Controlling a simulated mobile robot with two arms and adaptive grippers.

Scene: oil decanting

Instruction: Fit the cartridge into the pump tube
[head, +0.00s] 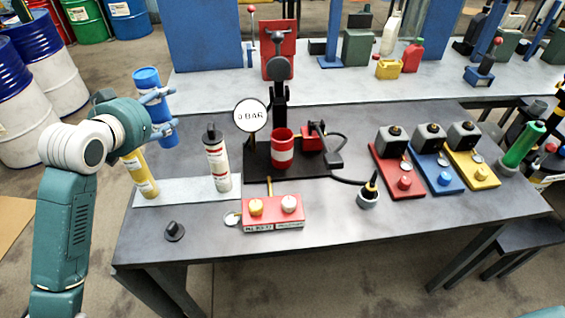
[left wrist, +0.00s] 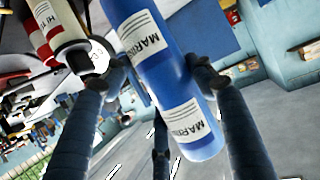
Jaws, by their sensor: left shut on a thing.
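My left gripper (head: 162,112) is shut on a blue cartridge (head: 146,78) with white labels, holding it near upright above the left end of the table. In the left wrist view the blue cartridge (left wrist: 165,75) lies between the two fingers. A red tube with a white band (head: 282,150), perhaps the pump tube, stands upright on a black base plate (head: 315,168); its top looks open. The held cartridge is well to the left of it and apart. A yellow cartridge (head: 140,172) and a cream-and-red cartridge with black top (head: 217,162) stand on a pale strip. My right gripper is not visible.
A round 0 BAR gauge (head: 250,116) stands just left of the red tube, with a black column behind. A red block with two knobs (head: 273,212) lies in front. Red, blue and yellow stations (head: 436,170) fill the right side. The front left tabletop is mostly clear.

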